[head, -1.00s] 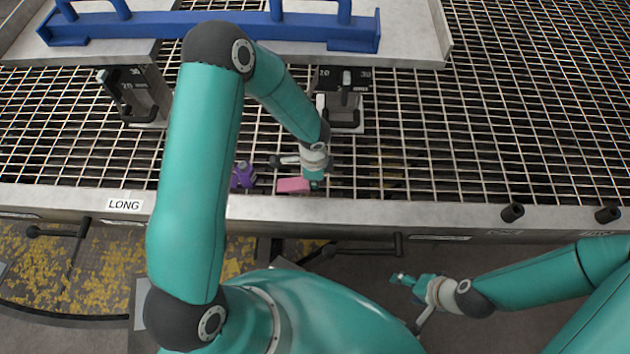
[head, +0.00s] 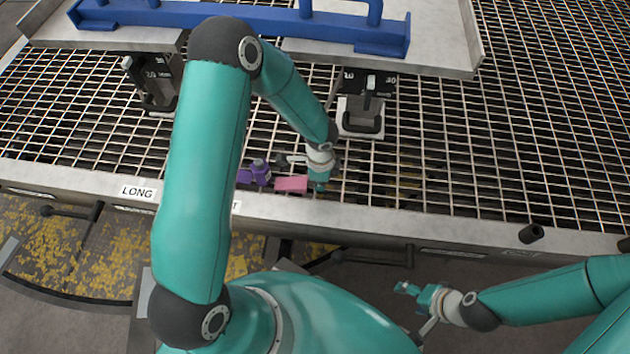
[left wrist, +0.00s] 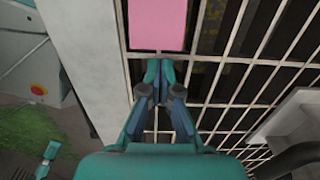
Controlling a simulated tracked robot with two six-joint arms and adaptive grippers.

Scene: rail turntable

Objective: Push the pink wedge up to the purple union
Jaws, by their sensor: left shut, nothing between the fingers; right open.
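The pink wedge (head: 291,184) lies on the mesh near the table's front rail, just right of the purple union (head: 260,173). Only a very narrow gap, if any, shows between them. The union is partly hidden behind my left upper arm. My left gripper (head: 319,184) is shut and empty, right at the wedge's right side. In the left wrist view the shut fingertips (left wrist: 158,66) point at the near edge of the wedge (left wrist: 157,24); I cannot tell whether they touch. My right gripper (head: 408,288) is open and empty, in front of the table.
A raised grey plate with a blue rail frame (head: 250,22) stands at the back. Two black-and-grey clamp blocks (head: 362,105) sit under its front edge. The front rail (head: 400,225) carries black pegs at the right (head: 532,233). The mesh to the right is clear.

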